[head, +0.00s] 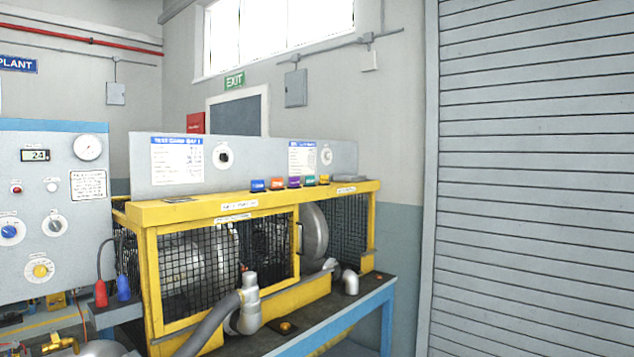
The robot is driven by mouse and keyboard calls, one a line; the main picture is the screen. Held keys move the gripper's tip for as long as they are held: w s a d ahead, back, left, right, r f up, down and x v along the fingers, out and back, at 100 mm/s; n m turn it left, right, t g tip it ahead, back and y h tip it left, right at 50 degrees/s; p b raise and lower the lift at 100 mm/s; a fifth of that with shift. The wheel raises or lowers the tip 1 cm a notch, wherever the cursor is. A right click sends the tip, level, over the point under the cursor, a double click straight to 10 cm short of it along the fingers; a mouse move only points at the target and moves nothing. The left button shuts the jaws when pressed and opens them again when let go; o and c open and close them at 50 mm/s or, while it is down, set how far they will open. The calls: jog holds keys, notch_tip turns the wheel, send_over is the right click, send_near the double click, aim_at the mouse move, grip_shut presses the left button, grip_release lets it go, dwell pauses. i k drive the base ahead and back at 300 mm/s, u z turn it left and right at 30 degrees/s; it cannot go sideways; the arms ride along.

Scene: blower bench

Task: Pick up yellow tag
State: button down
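A row of small coloured tags sits along the top of the yellow machine guard (190,209), in front of the grey back panel. The yellow tag (324,179) is at the right end of the row, beside the teal tag (310,181). Left of these are a purple tag (294,182), an orange tag (277,183) and a blue tag (258,185). The yellow tag is small in this view, so its fine shape cannot be told. My gripper is not in view.
The grey back panel (235,170) rises behind the tags. A grey control panel (52,210) with dials stands at left. Grey pipes (250,300) stick out in front of the mesh guard. The blue-edged bench (330,320) extends forward. A roller shutter (530,180) fills the right.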

aim_at(324, 178)
jog(key=u, duration=0.05)
jog(key=i, duration=1)
jog(key=z, duration=0.45)
jog(key=k, duration=1)
jog(key=z, duration=0.9)
jog(key=i, duration=1.75)
jog(key=u, duration=0.5)
jog(key=i, duration=1.45)
jog(key=u, duration=1.4)
jog(key=i, duration=0.95)
jog(key=u, duration=0.55)
